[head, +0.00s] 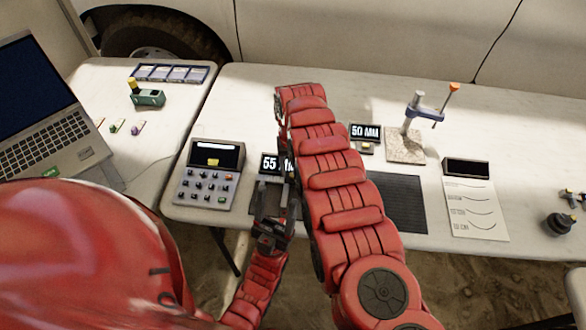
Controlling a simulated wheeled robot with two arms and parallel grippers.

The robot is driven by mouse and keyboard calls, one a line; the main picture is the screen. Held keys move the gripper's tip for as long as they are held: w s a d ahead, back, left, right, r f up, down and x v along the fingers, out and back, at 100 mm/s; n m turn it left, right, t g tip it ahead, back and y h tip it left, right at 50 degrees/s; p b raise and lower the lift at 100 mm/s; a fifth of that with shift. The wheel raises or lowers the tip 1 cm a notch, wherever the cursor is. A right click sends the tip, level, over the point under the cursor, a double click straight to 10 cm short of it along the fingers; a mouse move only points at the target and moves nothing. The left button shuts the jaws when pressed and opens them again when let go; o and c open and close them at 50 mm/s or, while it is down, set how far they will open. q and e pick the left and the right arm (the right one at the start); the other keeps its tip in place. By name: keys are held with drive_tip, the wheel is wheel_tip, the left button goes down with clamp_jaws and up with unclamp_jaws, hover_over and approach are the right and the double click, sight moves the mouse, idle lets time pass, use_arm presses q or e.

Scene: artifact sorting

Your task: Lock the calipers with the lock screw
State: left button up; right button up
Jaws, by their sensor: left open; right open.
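I cannot clearly make out the calipers or their lock screw; my arms cover the middle of the table. My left gripper (271,215) is open over the dark mat (404,200) area at the table's front edge, below the display reading 55 (269,163). I see nothing clearly between its fingers. My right arm crosses the middle of the view and hides much of the mat. My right gripper (280,108) is open at the arm's far end, mostly hidden, with only dark parts showing along its left side.
A keypad device (208,180) stands left of my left gripper. Right of my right arm are a 50 display (365,132), a stone-based stand (405,147) with an orange-tipped lever, and a paper sheet (475,208). A laptop (45,125) is far left.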

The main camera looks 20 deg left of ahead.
drive_tip(key=shift+f, duration=0.5)
clamp_jaws()
